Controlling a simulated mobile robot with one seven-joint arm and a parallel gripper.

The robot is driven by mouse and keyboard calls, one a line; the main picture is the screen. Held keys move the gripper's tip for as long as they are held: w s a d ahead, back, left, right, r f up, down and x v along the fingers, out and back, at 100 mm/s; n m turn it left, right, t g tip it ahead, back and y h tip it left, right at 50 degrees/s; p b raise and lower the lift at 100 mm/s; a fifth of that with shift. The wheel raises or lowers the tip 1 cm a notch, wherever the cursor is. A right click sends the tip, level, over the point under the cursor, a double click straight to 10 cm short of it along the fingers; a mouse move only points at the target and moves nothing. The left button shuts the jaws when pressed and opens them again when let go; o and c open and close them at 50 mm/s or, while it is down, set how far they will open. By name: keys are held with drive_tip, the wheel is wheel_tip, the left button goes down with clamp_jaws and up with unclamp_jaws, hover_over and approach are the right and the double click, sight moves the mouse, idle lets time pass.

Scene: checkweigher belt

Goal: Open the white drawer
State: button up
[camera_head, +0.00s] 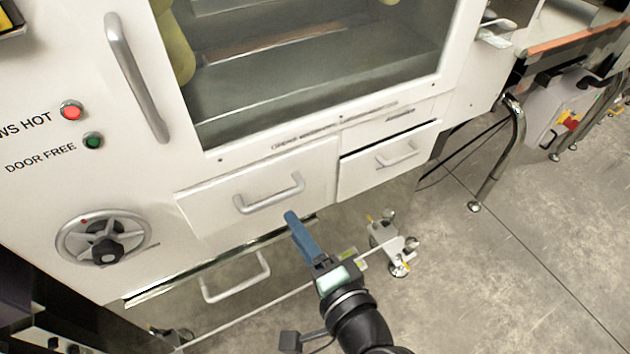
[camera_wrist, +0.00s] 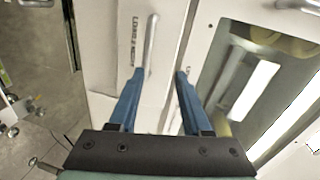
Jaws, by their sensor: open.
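A white drawer front (camera_head: 215,212) with a silver bar handle (camera_head: 270,198) sits in the machine below the window, and looks shut. A smaller white drawer front (camera_head: 360,180) with its own handle (camera_head: 397,156) is to its right. My gripper (camera_head: 295,222) is in front of the machine, its blue fingers pointing at the larger drawer's lower right part. In the wrist view my gripper (camera_wrist: 160,72) is open with nothing between the fingers. A silver bar handle (camera_wrist: 150,45) on a white face lies just beyond the left fingertip; contact cannot be told.
A handwheel (camera_head: 103,238), red light (camera_head: 72,110) and green light (camera_head: 93,142) are on the left panel. A levelling foot (camera_head: 398,265) stands near my gripper. Floor at right is mostly free.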

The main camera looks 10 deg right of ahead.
sight(277, 201)
drive_tip(key=shift+m, duration=0.4)
drive_tip(key=x, duration=0.4)
drive_tip(key=f+x, duration=0.1)
drive_tip(key=x, duration=0.3)
drive_tip(key=f+x, duration=0.1)
drive_tip(key=x, duration=0.3)
drive_tip(key=shift+d+f, duration=0.2)
drive_tip(key=shift+f, duration=0.05)
clamp_jaws()
idle(0.7)
